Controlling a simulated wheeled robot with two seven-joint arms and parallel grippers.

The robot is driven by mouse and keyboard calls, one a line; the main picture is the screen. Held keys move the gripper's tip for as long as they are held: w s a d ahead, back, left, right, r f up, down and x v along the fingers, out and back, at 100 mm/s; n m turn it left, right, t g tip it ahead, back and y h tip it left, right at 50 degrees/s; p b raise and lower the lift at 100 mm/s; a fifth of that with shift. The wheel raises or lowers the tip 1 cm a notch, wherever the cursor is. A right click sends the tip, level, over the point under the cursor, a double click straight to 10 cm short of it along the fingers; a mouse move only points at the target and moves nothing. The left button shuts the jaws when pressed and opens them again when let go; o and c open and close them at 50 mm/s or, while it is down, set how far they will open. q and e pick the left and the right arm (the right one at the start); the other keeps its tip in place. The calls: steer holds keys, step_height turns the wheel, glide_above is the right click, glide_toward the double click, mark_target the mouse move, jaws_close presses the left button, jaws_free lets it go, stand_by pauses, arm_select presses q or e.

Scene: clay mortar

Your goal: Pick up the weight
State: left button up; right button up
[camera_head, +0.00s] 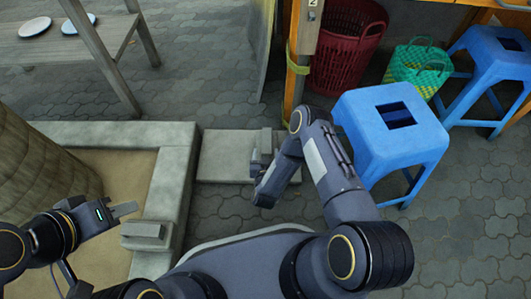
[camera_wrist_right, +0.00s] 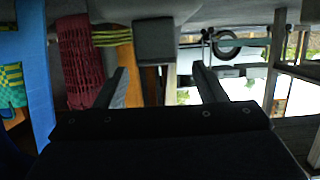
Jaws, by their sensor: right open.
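My right gripper (camera_head: 262,150) is over the right side of a grey stone slab. In the right wrist view its two fingers (camera_wrist_right: 161,75) stand apart with nothing visible held between them.
The stone curb (camera_head: 175,190) borders a sandy bed with a thick brown trunk-like form (camera_head: 35,165). The stone slab (camera_head: 220,155) lies beyond. A blue stool (camera_head: 390,135) stands close to my right arm. A red basket (camera_head: 345,45) and an orange post are behind. Paving beyond the slab is clear.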

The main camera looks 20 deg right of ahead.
mark_target(267, 143)
steer(key=b+x, duration=0.3)
steer(key=x, duration=0.2)
steer(key=shift+d, duration=0.2)
steer(key=shift+w+d, duration=0.1)
steer(key=shift+w, duration=0.25)
steer(key=shift+r, duration=0.1)
jaws_close()
steer(key=shift+w+r, duration=0.15)
steer(key=shift+r, duration=0.15)
